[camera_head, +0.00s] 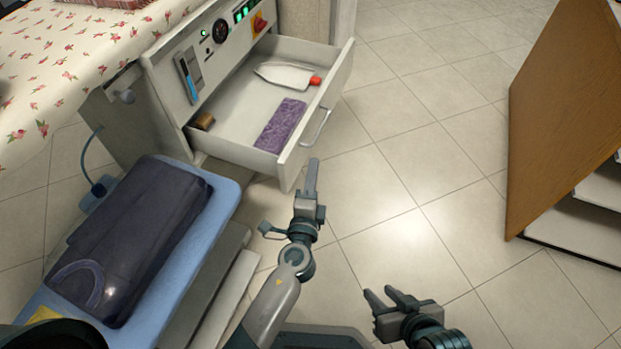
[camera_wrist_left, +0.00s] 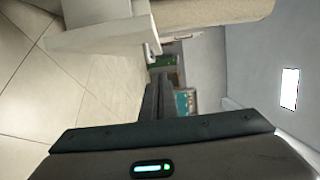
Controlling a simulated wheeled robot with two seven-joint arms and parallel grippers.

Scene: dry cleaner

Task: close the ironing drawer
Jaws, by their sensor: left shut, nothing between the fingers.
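The ironing drawer (camera_head: 240,98) is pulled open from the grey cabinet in the head view. Its front panel (camera_head: 336,92) faces right and carries a metal bar handle (camera_head: 316,128). My left gripper (camera_head: 311,165) is shut and empty, its fingers pointing up the picture just below the near corner of the drawer front. I cannot tell whether it touches the drawer. In the left wrist view the shut fingers (camera_wrist_left: 155,95) show end-on near a pale panel (camera_wrist_left: 98,36), likely the drawer. My right gripper (camera_head: 390,298) is open and empty over the floor.
The drawer holds a purple cloth (camera_head: 280,125), a white item with a red tip (camera_head: 287,76) and a small brown block (camera_head: 205,121). A blue board (camera_head: 217,203) with a dark folded garment (camera_head: 135,235) is at left. A wooden panel (camera_head: 570,110) stands right; tiled floor between is clear.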

